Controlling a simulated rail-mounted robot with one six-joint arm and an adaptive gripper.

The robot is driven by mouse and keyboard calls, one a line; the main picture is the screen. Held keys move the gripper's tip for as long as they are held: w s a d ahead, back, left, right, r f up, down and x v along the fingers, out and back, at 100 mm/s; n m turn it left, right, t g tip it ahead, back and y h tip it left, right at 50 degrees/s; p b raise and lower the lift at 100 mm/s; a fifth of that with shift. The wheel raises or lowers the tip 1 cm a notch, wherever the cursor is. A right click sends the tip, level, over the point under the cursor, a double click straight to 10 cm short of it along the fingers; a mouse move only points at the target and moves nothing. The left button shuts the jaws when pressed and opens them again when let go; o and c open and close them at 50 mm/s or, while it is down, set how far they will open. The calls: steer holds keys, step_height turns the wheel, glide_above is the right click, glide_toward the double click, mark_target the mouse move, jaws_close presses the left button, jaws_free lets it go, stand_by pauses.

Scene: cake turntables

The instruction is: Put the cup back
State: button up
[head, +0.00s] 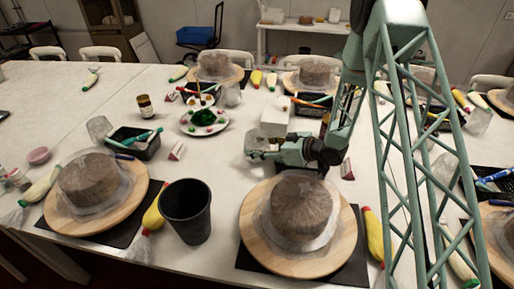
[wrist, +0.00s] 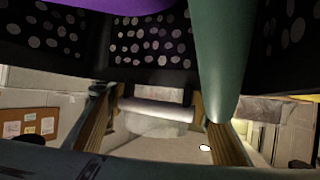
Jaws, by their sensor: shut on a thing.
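My gripper (head: 268,156) is above the table behind the right front cake, its fingers pointing left. It is shut on a clear cup (head: 256,142), which shows at the fingertips, just left of a white box. In the wrist view two brownish finger pads (wrist: 155,125) stand either side of a pale, see-through shape that looks like the cup; its outline is faint. Other clear cups stand by the left black basket (head: 98,128), near the back cake (head: 230,95) and at the right (head: 478,121).
A tall black container (head: 186,212) stands between two cakes on wooden turntables (head: 137,213) (head: 337,255). A white box (head: 275,121) and a plate with coloured balls (head: 190,126) are close to my gripper. A perforated black basket (wrist: 125,45) fills the upper wrist view.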

steer(key=shift+f, duration=0.1)
steer(key=o, duration=1)
steer(key=shift+c, duration=0.2)
steer(key=shift+d, duration=0.1)
steer(key=p+v, duration=0.2)
steer(key=v, duration=1)
stand_by(0.5)
